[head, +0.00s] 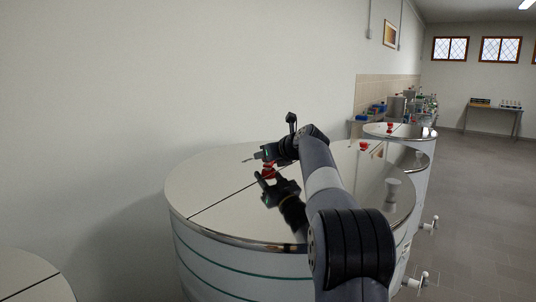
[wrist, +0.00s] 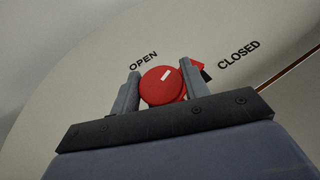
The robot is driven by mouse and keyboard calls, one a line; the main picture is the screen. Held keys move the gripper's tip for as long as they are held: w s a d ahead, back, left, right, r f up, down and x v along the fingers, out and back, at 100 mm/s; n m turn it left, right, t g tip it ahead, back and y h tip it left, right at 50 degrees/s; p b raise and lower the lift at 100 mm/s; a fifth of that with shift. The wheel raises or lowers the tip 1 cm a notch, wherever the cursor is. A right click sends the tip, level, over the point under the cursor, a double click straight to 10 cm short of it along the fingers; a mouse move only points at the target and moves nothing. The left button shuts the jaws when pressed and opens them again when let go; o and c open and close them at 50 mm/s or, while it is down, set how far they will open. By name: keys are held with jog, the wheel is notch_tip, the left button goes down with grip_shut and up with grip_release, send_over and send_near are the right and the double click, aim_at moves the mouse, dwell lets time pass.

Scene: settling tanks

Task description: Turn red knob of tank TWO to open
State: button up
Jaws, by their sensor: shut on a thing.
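The red knob (wrist: 161,86) sits on the pale tank lid, between the two fingers of my gripper (wrist: 160,74), which is shut on it. A short white mark shows on the knob's top. A red part with a dark end sticks out past the right finger, on the side of the word CLOSED (wrist: 238,54). The word OPEN (wrist: 143,60) is printed to the upper left. In the head view my gripper (head: 268,153) is over the lid of the large nearest full tank (head: 215,205), with the red knob (head: 268,171) just below it. No tank number is readable.
More tanks (head: 401,131) with red knobs stand in a row behind to the right. Another lid (head: 30,278) shows at the lower left. A white wall runs close along the left. The grey floor (head: 480,210) at the right is clear. Taps stick out from the tanks' right sides.

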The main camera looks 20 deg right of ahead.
jog(key=n+y+p, duration=0.2)
jog(key=p, duration=0.1)
jog(key=shift+d+r+g, duration=0.15)
jog(key=shift+r+g, duration=0.15)
jog(key=shift+g, duration=0.1)
jog(key=shift+f+n+g+y, duration=0.25)
jog(key=shift+n+g+y, duration=0.35)
jog(key=shift+n+y, duration=0.7)
jog(key=o, duration=0.9)
jog(key=b+v, duration=0.1)
jog(key=v, duration=0.9)
jog(key=shift+s+d+r, duration=0.1)
jog(key=shift+s, duration=0.15)
